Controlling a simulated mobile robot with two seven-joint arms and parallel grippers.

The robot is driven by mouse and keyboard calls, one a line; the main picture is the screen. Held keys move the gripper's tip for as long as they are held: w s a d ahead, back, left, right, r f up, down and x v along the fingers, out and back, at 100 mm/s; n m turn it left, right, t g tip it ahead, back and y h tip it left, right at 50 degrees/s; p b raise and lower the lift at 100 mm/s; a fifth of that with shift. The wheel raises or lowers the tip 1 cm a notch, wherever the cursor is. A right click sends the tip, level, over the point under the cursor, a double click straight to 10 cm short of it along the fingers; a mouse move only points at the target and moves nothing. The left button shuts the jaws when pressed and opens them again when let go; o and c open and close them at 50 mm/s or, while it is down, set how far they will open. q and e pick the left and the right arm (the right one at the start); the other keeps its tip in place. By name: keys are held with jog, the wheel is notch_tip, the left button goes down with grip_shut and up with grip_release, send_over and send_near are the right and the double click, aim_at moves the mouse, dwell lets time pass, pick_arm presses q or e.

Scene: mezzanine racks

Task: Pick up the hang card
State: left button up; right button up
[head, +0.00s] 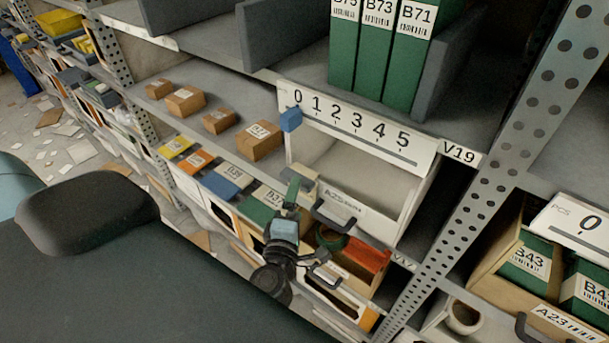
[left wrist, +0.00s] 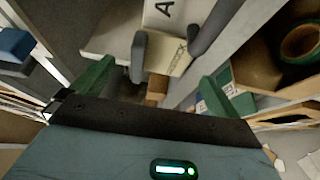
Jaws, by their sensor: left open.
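I cannot single out a hang card with certainty. My left gripper (head: 311,214) is open, with its two green fingers spread at the front of the lower shelf. In the left wrist view its fingers (left wrist: 155,72) are wide apart, with a dark handle (left wrist: 139,56) on a pale drawer front between and beyond them. A white label reading roughly A25 (head: 345,202) is on that drawer front in the head view. No held object shows between the fingers. My right gripper is not in view.
A white scale panel (head: 352,128) with a blue marker (head: 291,120) hangs above an open white bin (head: 350,175). Cardboard boxes (head: 259,139) and coloured labelled items (head: 232,174) line the shelf to the left. A perforated post (head: 462,215) stands right. A red item (head: 366,254) lies below.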

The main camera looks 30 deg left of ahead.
pick_arm(q)
jog(key=x, duration=0.4)
jog(key=shift+f, duration=0.2)
jog(key=shift+c, duration=0.3)
jog(key=c, duration=1)
